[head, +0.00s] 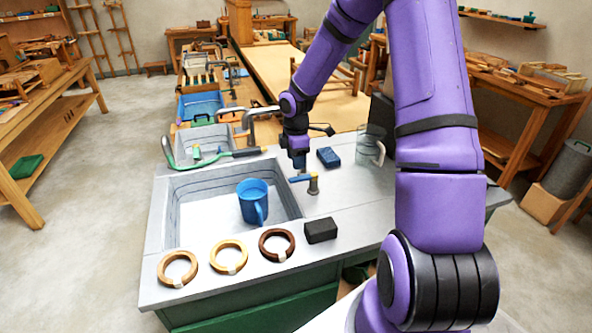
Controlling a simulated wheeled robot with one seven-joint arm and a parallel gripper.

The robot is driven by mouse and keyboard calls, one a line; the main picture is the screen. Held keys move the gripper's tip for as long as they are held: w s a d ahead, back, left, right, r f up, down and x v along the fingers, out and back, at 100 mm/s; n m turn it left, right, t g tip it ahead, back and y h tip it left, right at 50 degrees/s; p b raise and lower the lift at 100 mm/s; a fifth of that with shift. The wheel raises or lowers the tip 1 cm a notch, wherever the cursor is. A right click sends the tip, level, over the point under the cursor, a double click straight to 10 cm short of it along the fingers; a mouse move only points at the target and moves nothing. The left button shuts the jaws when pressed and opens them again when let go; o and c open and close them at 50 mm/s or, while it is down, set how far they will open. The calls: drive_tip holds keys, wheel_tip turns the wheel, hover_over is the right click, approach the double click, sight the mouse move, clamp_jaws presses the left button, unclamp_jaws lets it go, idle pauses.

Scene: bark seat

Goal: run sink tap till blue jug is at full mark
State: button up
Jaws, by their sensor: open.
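The blue jug (253,201) stands upright in the sink basin (204,207), at its right side, with its handle toward the front. The tap (313,184) is on the counter just right of the basin, with a blue part reaching left toward the basin. I cannot make out any water, the jug's fill level or a full mark. My gripper (299,165) is open, pointing down just above and behind the tap. Its fingertips are small in the picture, and I cannot tell whether they touch the tap.
A blue sponge-like block (328,157) and a clear glass jug (370,148) stand behind the tap. Three wooden rings (229,257) and a black block (321,230) lie along the front counter. The counter right of the tap is clear.

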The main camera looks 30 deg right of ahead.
drive_tip(key=shift+r, duration=2.25)
wheel_tip(320, 180, up, 12)
drive_tip(key=m+t+h, duration=0.1)
drive_tip(key=m+h, duration=0.1)
drive_tip(key=m, duration=0.2)
hover_over(296, 178)
drive_tip(key=s+a, duration=0.5)
drive_tip(key=s, duration=0.1)
drive_tip(key=s+a+r+m+t, duration=0.1)
drive_tip(key=s+a+r+m, duration=0.2)
drive_tip(key=s+r, duration=0.4)
drive_tip(key=s+a+r+m+t+y, duration=0.1)
drive_tip(key=s+a+r+m, duration=0.1)
drive_tip(key=s, duration=0.6)
drive_tip(key=s+a+r+m+t+y, duration=0.1)
drive_tip(key=s+a+r+m+t, duration=0.1)
drive_tip(key=s+r+m, duration=0.3)
drive_tip(key=s, duration=0.4)
drive_tip(key=shift+s+a+m, duration=0.25)
drive_tip(key=shift+a+m, duration=0.05)
drive_tip(key=shift+a, duration=0.1)
drive_tip(key=shift+w, duration=0.1)
